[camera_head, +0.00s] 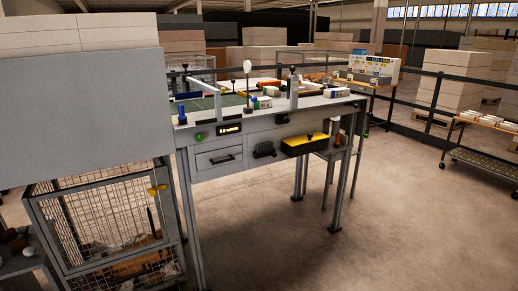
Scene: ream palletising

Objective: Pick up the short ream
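Neither of my grippers is in view. I cannot tell for certain which thing is the short ream. Small wrapped packs lie on the grey workbench (268,122): a white and red one (337,93) near the right end, and a small white and green one (271,91) near the middle. They are too small to tell whether either is a ream. A wheeled cart (479,166) at the far right carries a row of white and brown packs (482,119).
A large grey panel (80,115) blocks the left side. Below it stands a wire mesh cage (115,215). A yellow and black bin (305,145) juts from the bench front. Dark railings (425,110) run behind. The floor (400,220) at front right is clear.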

